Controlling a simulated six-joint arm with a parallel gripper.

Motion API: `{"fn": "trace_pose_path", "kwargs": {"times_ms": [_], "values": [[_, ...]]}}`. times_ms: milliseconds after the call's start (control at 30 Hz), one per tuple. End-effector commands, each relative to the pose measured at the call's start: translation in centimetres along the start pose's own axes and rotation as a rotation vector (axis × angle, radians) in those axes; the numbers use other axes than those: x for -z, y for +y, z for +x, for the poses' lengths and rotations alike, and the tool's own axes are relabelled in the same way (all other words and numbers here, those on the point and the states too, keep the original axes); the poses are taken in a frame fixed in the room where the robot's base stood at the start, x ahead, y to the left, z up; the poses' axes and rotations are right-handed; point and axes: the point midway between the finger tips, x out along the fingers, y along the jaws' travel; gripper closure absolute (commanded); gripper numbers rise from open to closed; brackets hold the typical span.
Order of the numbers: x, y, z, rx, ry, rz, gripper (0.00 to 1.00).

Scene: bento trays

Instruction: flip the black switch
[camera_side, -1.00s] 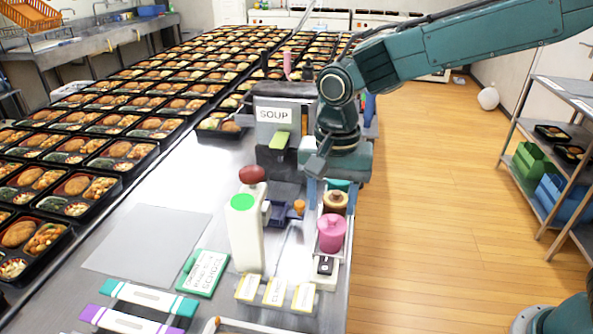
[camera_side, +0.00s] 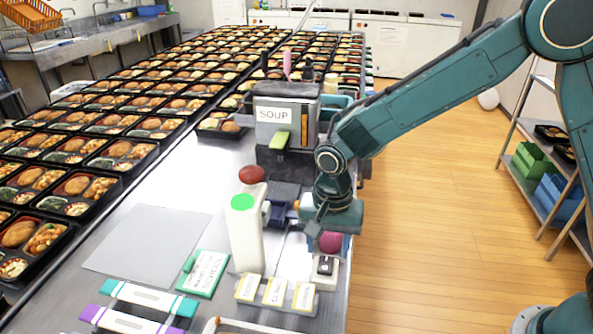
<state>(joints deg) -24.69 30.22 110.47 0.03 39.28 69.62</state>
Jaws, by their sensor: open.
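A small black switch (camera_side: 325,265) sits on a white base at the front right of the metal counter, behind the row of label cards. My gripper (camera_side: 317,217) is above and behind the switch and apart from it. The jaws are open, with nothing seen between them; the fingertips are small and partly hidden by the gripper body. A pink lidded pot (camera_side: 331,243) stands right behind the switch, mostly hidden by my gripper.
The soup machine (camera_side: 285,120) is behind my gripper. Label cards (camera_side: 275,292) stand in front. Many bento trays (camera_side: 120,153) fill the left. A grey sheet (camera_side: 148,243) lies flat on the counter.

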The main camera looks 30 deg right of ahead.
Motion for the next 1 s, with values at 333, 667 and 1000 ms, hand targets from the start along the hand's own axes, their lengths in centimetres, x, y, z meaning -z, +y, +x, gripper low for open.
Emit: {"fn": "trace_pose_path", "kwargs": {"times_ms": [333, 667, 1000], "values": [[0.0, 0.0, 2.2, 0.000, 0.000, 0.000, 0.51], [0.0, 0.0, 2.3, 0.000, 0.000, 0.000, 0.65], [-0.1, 0.0, 2.2, -0.001, 0.008, 0.000, 0.96]]}}
